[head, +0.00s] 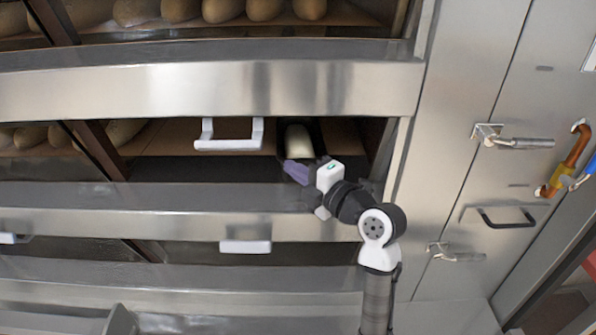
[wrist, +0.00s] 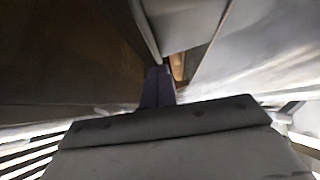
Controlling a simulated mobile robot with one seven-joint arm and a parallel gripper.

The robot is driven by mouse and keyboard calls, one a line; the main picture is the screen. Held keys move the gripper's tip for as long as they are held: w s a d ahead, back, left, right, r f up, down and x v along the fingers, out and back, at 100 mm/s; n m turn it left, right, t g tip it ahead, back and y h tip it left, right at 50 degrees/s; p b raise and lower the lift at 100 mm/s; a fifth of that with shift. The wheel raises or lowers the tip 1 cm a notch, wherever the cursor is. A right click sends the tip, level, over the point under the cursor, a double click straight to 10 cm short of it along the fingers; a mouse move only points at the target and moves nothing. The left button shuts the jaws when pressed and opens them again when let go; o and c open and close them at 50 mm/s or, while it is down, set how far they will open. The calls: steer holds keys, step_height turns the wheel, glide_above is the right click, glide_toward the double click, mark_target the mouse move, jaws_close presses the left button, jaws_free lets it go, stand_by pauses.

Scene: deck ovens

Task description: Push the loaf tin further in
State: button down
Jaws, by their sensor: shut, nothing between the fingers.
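The loaf tin (head: 317,137) is dark, with a pale loaf (head: 298,142) in it. It sits in the middle oven opening, toward the right end. My gripper (head: 296,172) reaches into that opening at the near end of the tin. Its purple fingers are shut together and hold nothing. Fingers and tin look very close in the head view, but I cannot tell whether they touch. In the wrist view the shut fingers (wrist: 158,88) point forward, and I cannot make out the tin clearly there.
A steel front panel (head: 210,90) lies above the opening and a steel ledge (head: 150,197) below. A white handle (head: 229,144) is left of the tin. Several loaves (head: 90,133) lie further left on the deck. Cabinet doors with handles (head: 508,217) stand at right.

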mark_target(297, 141)
steer(key=shift+w+f, duration=0.1)
steer(key=shift+w+f+b, duration=0.1)
steer(key=shift+w+b, duration=0.15)
steer(key=shift+b, duration=0.25)
steer(key=w+b, duration=0.7)
steer(key=w, duration=0.2)
steer(key=shift+w+b, duration=0.3)
steer(key=shift+w, duration=0.65)
steer(key=shift+d+r, duration=0.1)
steer(key=shift+r, duration=0.1)
